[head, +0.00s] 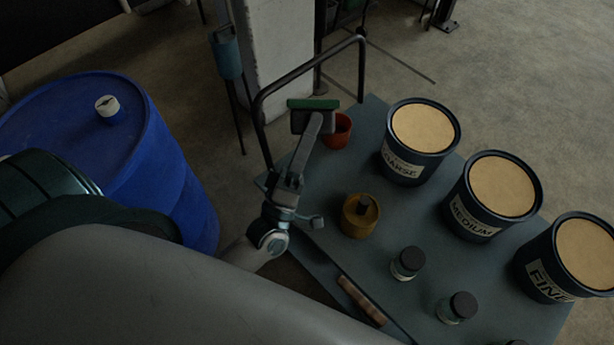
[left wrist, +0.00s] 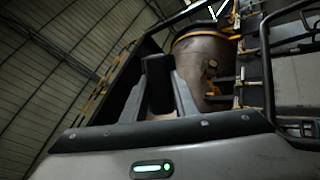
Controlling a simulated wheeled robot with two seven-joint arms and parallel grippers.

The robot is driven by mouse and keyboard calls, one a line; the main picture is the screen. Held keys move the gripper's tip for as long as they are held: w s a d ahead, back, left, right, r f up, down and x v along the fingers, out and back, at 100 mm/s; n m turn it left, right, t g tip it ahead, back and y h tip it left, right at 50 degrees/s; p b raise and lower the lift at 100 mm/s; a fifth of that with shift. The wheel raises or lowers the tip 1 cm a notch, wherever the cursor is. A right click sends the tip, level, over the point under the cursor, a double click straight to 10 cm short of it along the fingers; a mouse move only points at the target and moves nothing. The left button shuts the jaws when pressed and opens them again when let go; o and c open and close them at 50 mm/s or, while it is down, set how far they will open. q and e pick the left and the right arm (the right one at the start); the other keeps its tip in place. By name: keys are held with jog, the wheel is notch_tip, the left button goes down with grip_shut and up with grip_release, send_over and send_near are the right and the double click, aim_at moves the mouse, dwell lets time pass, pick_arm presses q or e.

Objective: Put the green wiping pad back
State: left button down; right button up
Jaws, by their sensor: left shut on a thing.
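My left gripper (head: 312,124) is above the far left end of the cart top in the head view, near the bent handle rail. It is shut on the green wiping pad (head: 313,104), whose green face shows as a thin strip just beyond the fingers. In the left wrist view a dark block (left wrist: 157,82) stands between the two grey fingers of the gripper (left wrist: 158,90); no green shows there. The pad appears raised off the cart top, though its height is hard to judge. My right gripper is not in view.
The cart top (head: 300,240) holds an orange-red cup (head: 337,131), tubs marked COARSE (head: 418,140), MEDIUM (head: 491,196) and FINE (head: 572,258), an ochre pot (head: 360,216), black-lidded jars (head: 408,262) and a brown bar (head: 361,300). A handle rail (head: 308,70) and blue drum (head: 140,150) stand left.

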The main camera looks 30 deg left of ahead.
pick_arm(q)
jog(key=shift+w+d+f+m+h, duration=0.2)
jog(key=shift+w+d+m+h, duration=0.1)
jog(key=shift+w+h, duration=0.35)
jog(key=w+d+f+m+g+h+b, duration=0.1)
jog(key=w+d+f+g+h, duration=0.2)
jog(key=w+d+f+g, duration=0.35)
jog(key=w+d+f+g+h+b, duration=0.25)
jog(key=w+d+f+g, duration=0.2)
jog(key=f+g, duration=0.4)
jog(key=s+a+f+n+g+y+b, duration=0.1)
jog(key=a+f+n+g, duration=0.3)
jog(key=a, duration=0.5)
jog(key=s+a+f+n+g+y, duration=0.1)
jog(key=a+f+n+g, duration=0.3)
jog(key=a, duration=0.5)
jog(key=s+n, duration=0.1)
jog(key=n, duration=0.1)
jog(key=shift+f+n+y+b, duration=0.15)
jog(key=shift+n+y+b, duration=0.15)
jog(key=shift+y+b, duration=0.1)
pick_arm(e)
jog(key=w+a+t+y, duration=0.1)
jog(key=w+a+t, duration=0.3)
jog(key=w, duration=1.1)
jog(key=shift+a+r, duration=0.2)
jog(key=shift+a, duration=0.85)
pick_arm(q)
jog(key=shift+s, duration=0.1)
